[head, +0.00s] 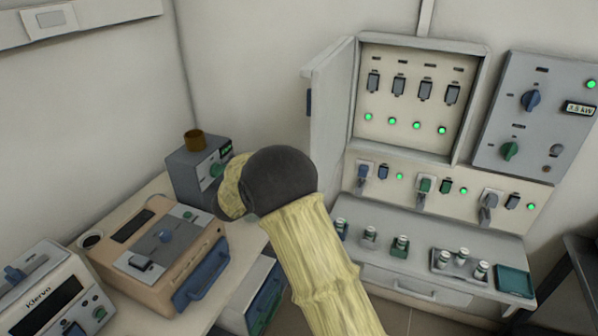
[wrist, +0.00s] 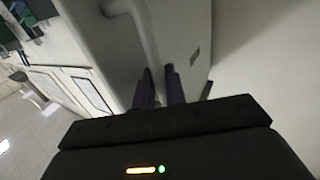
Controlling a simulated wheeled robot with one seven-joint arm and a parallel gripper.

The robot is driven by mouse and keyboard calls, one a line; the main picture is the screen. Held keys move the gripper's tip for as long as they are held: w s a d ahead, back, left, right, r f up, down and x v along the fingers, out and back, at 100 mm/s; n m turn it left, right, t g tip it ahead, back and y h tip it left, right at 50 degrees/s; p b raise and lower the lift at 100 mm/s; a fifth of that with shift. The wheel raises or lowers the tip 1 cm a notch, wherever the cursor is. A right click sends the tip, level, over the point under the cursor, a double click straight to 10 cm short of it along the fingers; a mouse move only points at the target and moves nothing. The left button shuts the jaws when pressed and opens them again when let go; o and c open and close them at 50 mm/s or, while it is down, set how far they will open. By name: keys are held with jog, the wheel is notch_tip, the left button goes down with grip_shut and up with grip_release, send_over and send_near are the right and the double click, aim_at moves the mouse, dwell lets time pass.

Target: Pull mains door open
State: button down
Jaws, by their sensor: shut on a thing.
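The mains door (head: 331,110) stands swung open on the left side of the grey mains cabinet (head: 480,75) in the head view. A dark blue piece (head: 308,102) sits on its outer edge. My gripper (wrist: 160,86) shows in the wrist view with two dark fingers close together, shut at the lower end of a pale grey curved bar handle (wrist: 147,35). The handle is fixed to a pale grey surface (wrist: 90,40). Whether that surface is the mains door cannot be told. In the head view my arm hides the gripper and what it holds.
Inside the cabinet are several switches with green lamps (head: 417,125). A shelf (head: 425,275) with small jars and a teal tray (head: 514,281) is below. Left are a grey box (head: 195,175), a tan device (head: 150,245) and a white device (head: 50,300). Tiled floor (wrist: 30,135) is clear.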

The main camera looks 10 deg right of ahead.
jog(key=shift+w+d+r, duration=0.1)
jog(key=shift+r, duration=0.15)
jog(key=c, duration=1.8)
grip_release()
jog(key=shift+d+f, duration=0.1)
jog(key=shift+d, duration=0.05)
jog(key=b+v, duration=0.3)
jog(key=v, duration=1.4)
jog(key=shift+a+f, duration=0.1)
jog(key=shift+a, duration=0.1)
